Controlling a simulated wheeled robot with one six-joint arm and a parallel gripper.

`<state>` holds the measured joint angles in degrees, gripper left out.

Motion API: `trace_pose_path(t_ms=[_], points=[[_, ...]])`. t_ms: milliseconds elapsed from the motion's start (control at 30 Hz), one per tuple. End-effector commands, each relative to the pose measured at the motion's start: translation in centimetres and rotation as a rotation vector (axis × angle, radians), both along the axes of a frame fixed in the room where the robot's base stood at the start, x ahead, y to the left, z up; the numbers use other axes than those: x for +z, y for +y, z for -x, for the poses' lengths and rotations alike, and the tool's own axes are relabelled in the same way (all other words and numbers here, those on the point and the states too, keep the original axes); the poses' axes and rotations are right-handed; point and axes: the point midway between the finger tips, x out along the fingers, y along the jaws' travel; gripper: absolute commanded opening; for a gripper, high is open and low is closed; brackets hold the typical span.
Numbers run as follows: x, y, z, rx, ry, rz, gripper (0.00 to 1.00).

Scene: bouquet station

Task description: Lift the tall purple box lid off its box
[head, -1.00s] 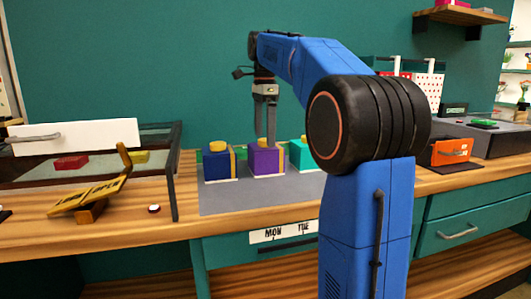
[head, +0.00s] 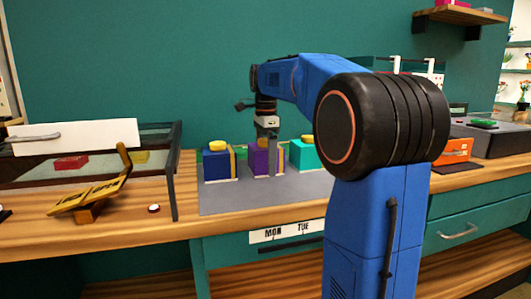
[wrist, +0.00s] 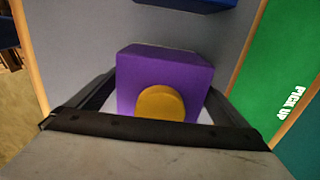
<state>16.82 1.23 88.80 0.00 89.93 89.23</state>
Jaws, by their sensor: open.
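The tall purple box lid (head: 256,162) sits on its box between a blue and a teal box on a grey mat. In the wrist view the purple lid (wrist: 165,70) shows with its round yellow knob (wrist: 160,102) on top. My gripper (head: 267,160) is lowered over the purple box from above. Its two fingers stand on either side of the lid, and the jaws are open. I cannot tell whether the fingers touch the lid. In the head view the gripper hides the knob and part of the lid; the box below is mostly hidden.
The blue box (head: 217,166) with a yellow knob stands close on the left, and the teal box (head: 303,155) close on the right. The grey mat (head: 240,200) is clear in front. A yellow sign (head: 95,195) and a glass case stand at the left.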

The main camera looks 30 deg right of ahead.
Motion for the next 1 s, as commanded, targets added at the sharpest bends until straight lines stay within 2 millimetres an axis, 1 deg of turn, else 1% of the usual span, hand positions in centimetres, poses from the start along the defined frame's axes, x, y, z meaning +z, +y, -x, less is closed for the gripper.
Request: trace_pose_path(t_ms=[100, 133, 300, 567, 667, 767, 1000], points=[[0.0, 0.0, 0.0, 0.0, 0.0, 0.0, 0.98], [0.0, 0.0, 0.0, 0.0, 0.0, 0.0, 0.94], [0.0, 0.0, 0.0, 0.0, 0.0, 0.0, 0.54], [0.1, 0.0, 0.0, 0.0, 0.0, 0.0, 0.54], [0.6, 0.0, 0.0, 0.0, 0.0, 0.0, 0.54], [1.7, 0.0, -0.1, 0.0, -0.002, 0.001, 0.54], [6.1, 0.0, -0.1, 0.0, -0.003, 0.001, 0.54]])
